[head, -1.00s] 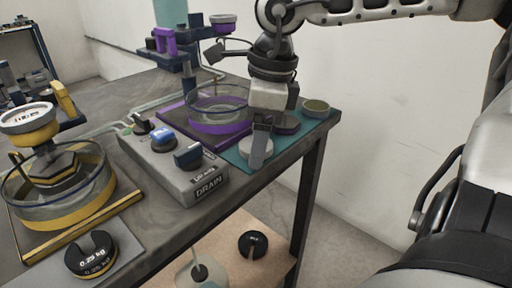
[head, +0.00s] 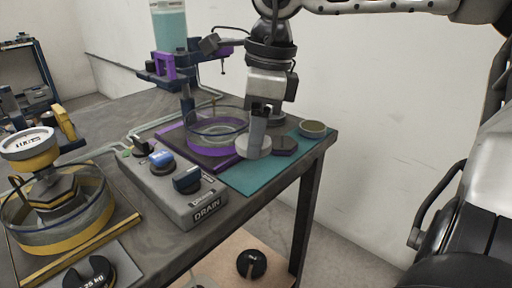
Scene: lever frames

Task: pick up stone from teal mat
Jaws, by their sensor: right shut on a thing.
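My right gripper (head: 259,124) comes down over the table's right part, its fingers shut on a pale grey round stone (head: 249,150). The stone appears to hang a little above the teal mat (head: 262,180), in front of the purple-based bowl. The fingers cover part of its top. My left gripper is not in view.
A round dish with an olive top (head: 313,128) stands at the mat's far right corner. A clear bowl with purple base (head: 212,138) sits behind the stone. A grey control box with knobs (head: 185,205) is left of the mat. The table edge lies right.

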